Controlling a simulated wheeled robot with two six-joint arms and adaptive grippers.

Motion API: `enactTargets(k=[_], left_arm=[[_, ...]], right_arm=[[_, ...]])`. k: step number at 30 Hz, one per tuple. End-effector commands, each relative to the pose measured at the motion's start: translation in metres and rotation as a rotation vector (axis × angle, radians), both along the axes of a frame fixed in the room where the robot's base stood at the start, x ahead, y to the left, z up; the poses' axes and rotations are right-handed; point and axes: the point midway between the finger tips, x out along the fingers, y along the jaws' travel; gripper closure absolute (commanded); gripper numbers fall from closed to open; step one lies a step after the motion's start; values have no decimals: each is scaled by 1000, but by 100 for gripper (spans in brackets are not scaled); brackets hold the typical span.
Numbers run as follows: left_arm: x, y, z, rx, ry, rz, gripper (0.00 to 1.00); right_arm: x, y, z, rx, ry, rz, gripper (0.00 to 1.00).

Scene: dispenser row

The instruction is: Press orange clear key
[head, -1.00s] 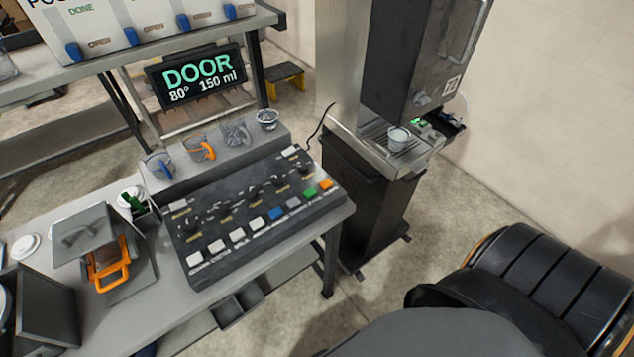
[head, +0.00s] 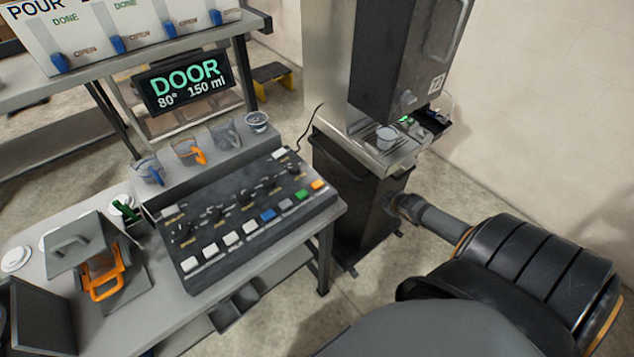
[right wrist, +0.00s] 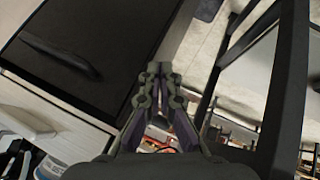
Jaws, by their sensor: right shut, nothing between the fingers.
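The orange key (head: 318,185) is at the right end of the row of keys along the front of the dark control panel (head: 262,192). A green key (head: 301,195) is beside it. In the right wrist view my right gripper (right wrist: 160,72) is shut and empty, with its fingertips together. In the head view my right forearm comes in from the right, its far end in front of the dark machine stand, to the right of the panel and apart from the orange key. My left gripper is out of view.
A display (head: 184,82) reads DOOR, 80°, 150 ml. Several cups stand behind the panel, and an orange-handled jug (head: 103,286) sits at left. The dispensing machine (head: 408,60) holds a cup (head: 387,137). Open floor lies between bench and stand.

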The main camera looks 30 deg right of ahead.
Motion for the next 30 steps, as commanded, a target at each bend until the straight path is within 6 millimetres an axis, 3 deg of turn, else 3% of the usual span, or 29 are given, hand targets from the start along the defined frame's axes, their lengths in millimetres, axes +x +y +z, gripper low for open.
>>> enactTargets(k=[1, 5, 8, 12, 15, 18, 21, 24, 30], left_arm=[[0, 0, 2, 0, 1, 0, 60], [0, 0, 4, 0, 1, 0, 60], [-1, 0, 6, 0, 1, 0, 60], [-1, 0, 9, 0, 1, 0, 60], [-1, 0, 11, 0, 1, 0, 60], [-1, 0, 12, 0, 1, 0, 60], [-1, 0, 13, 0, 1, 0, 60], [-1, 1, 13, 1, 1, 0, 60], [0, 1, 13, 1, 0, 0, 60]], right_arm=[[18, 2, 29, -16, -25, 42, 100], [58, 19, 94, -42, -79, 153, 100], [84, 43, 148, -64, -115, 262, 100], [106, 102, 217, -89, -135, 453, 100], [107, 148, 250, -99, -123, 585, 100], [99, 186, 269, -103, -98, 687, 100], [90, 209, 277, -105, -77, 750, 100], [86, 219, 280, -105, -67, 778, 100], [85, 221, 281, -103, -65, 781, 100]])
